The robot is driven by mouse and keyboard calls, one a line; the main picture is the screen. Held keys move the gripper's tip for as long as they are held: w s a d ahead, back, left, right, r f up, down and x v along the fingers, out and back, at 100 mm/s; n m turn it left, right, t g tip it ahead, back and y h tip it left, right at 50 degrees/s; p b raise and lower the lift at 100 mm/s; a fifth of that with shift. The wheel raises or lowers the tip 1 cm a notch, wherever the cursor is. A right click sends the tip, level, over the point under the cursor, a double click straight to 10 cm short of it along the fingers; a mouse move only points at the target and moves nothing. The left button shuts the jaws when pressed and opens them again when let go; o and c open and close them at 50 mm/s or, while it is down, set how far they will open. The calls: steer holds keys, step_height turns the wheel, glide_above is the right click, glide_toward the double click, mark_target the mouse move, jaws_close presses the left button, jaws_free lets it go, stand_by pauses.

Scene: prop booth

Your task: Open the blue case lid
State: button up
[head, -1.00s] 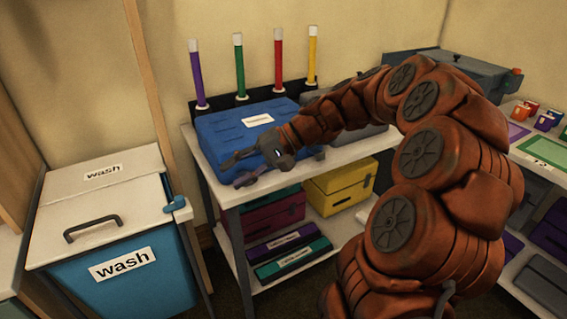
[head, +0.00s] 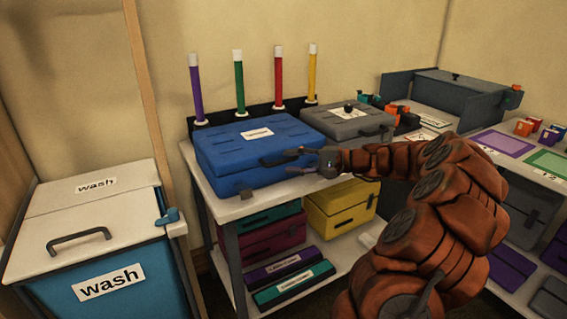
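The blue case (head: 235,165) lies on the upper shelf of the rack at the left, with its lid down. A white label (head: 257,133) is on the lid. A dark handle (head: 275,160) shows at the front, toward the right corner. My gripper (head: 288,162) is at the case's front right corner, pointing left, with its two fingers apart and nothing seen between them. Its fingertips overlap the handle area in the picture; I cannot tell whether they touch the case.
A grey case (head: 347,120) sits close to the right of the blue one. Several coloured tubes stand behind, including a purple one (head: 196,88). A blue wash bin (head: 100,285) stands at the left. Cases, including a yellow one (head: 340,205), fill the lower shelf.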

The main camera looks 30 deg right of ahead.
mark_target(287, 161)
steer(key=shift+x, duration=1.5)
jaws_close()
